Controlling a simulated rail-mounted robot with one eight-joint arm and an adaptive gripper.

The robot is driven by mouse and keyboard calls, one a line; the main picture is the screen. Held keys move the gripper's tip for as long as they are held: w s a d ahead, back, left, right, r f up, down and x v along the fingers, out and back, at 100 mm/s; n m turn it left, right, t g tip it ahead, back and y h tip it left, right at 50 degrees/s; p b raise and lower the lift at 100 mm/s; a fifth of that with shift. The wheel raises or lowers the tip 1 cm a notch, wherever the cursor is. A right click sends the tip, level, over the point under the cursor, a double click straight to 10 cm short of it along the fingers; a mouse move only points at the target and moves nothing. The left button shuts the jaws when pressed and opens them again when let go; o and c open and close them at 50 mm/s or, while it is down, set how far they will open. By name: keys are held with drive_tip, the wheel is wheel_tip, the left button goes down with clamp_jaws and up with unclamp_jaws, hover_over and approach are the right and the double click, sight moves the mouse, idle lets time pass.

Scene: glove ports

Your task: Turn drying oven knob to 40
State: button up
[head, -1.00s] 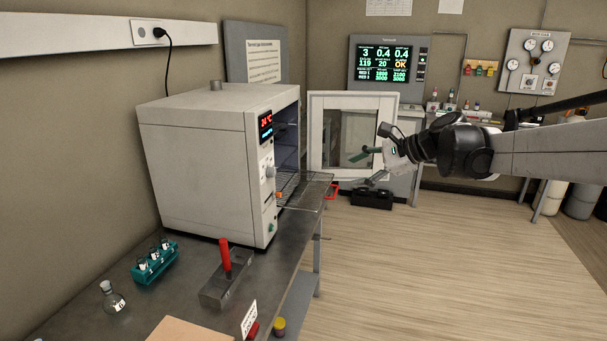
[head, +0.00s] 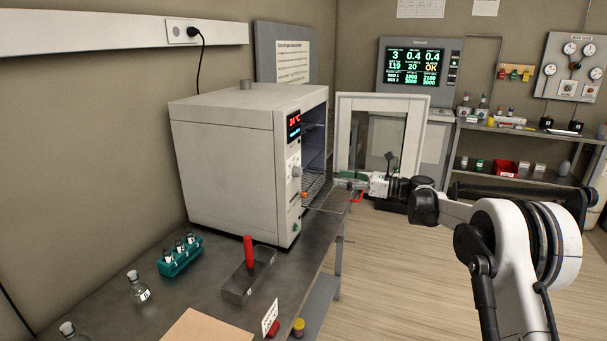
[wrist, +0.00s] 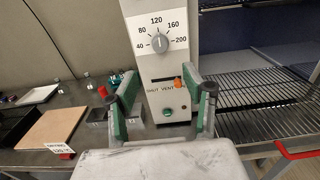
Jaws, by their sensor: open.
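The drying oven (head: 225,155) stands on the bench with its door (head: 345,135) swung open. Its grey knob (head: 297,171) is on the front control strip; in the wrist view the knob (wrist: 162,44) sits inside a dial marked 40, 80, 120, 160 and 200. Its pointer mark looks roughly upright, near 120. The red display (head: 294,121) reads about 24 °C. My gripper (head: 342,178) is in front of the oven, apart from the knob. In the wrist view my gripper (wrist: 159,78) has its green-padded fingers spread and empty, below the knob, framing the lower panel.
An orange vent slider (wrist: 178,83) and a green button (wrist: 168,112) are below the knob. A wire rack (wrist: 255,105) sticks out at right. A red-handled block (head: 249,265), teal tube rack (head: 180,256) and flask (head: 138,288) stand on the bench.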

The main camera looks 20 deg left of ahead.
sight(301, 172)
drive_tip(key=a+p, duration=0.1)
drive_tip(key=a, duration=1.2)
drive_tip(key=shift+w+a, duration=0.15)
drive_tip(key=shift+a, duration=0.25)
drive_tip(key=shift+c, duration=0.3)
drive_tip(key=c, duration=1.1)
